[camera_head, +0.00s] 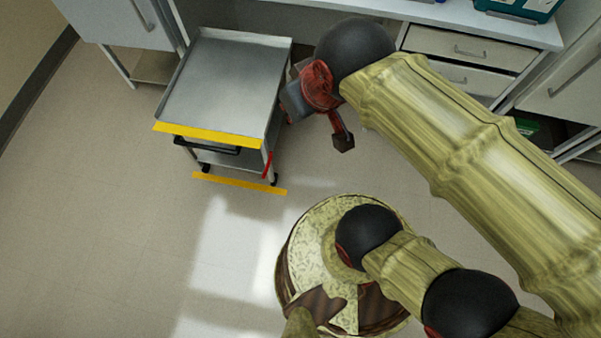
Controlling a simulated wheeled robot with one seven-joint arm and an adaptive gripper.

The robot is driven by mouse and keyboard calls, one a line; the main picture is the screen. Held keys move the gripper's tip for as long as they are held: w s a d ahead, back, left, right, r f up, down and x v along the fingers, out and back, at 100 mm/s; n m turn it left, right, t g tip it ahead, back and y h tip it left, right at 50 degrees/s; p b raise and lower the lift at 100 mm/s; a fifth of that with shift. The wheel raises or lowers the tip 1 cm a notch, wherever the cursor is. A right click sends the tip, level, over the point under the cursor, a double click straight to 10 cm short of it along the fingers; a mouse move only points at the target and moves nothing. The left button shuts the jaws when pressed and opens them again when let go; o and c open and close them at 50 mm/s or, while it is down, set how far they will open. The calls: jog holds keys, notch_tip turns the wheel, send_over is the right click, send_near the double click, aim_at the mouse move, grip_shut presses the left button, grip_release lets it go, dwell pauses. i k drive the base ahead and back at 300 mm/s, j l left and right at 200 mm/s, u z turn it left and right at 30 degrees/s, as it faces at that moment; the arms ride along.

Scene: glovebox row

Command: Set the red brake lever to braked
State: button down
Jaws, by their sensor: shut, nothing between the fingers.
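A steel cart (222,78) with a yellow front edge stands at upper left. The red brake lever (266,165) is a small red bar low at its front right corner, beside the leg and above the caster. It looks close to upright, slightly tilted; its exact setting is hard to tell. My gripper (344,142) hangs to the right of the cart, apart from the lever, with its dark fingertips pointing down. It is shut and empty.
A black handle (208,147) sits under the cart's front edge. A yellow floor strip (240,184) lies before the cart. A white bench with drawers (468,47) stands behind. The floor in front and left is clear.

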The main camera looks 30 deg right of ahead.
aim_at(270, 155)
jog(key=k+l+u, duration=0.15)
jog(key=k, duration=0.5)
jog(key=k+l+u, duration=0.2)
jog(key=k, duration=0.45)
